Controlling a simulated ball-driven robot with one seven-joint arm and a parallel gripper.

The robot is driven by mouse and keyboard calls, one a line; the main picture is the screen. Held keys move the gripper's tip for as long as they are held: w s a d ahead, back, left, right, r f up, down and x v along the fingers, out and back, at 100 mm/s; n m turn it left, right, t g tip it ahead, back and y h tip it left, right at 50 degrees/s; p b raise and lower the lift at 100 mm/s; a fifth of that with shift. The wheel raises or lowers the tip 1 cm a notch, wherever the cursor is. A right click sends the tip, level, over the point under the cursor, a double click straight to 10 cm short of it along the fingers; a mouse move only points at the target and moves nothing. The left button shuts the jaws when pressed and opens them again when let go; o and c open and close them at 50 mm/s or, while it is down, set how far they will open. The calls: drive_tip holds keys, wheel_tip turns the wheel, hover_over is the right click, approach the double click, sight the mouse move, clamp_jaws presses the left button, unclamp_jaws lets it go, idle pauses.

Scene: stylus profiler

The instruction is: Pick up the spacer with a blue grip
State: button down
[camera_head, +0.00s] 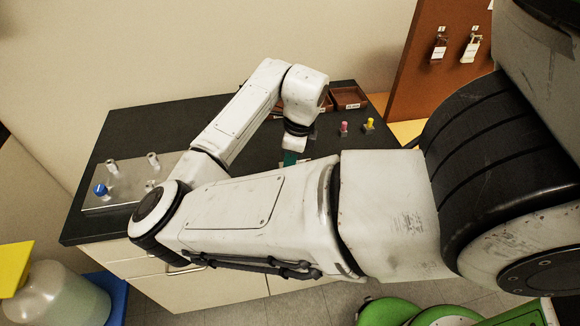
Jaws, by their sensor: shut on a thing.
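My gripper (293,150) points down over the dark bench top, at the end of my folded arm. Two other spacers stand upright on the bench to the right of my gripper, one with a pink grip (344,127) and one with a yellow grip (368,124).
A metal plate (125,187) with several posts and a blue knob (100,190) lies at the left. Brown trays (348,97) stand behind. Padlocks hang on a brown board (415,75).

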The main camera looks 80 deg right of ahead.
drive_tip(key=shift+r, duration=0.1)
drive_tip(key=shift+r+p, duration=0.8)
drive_tip(key=shift+p, duration=0.05)
wheel_tip(320, 180, up, 2)
drive_tip(key=shift+a+r+p, duration=0.1)
drive_tip(key=shift+r+p, duration=0.05)
drive_tip(key=shift+p, duration=0.85)
drive_tip(key=s+a+r+p, duration=0.4)
drive_tip(key=a+r, duration=0.5)
drive_tip(key=a, duration=0.3)
drive_tip(key=shift+s+a+p, duration=0.3)
drive_tip(key=shift+s+p, duration=0.05)
drive_tip(key=shift+s, duration=0.55)
drive_tip(key=c, duration=1.7)
unclamp_jaws()
clamp_jaws()
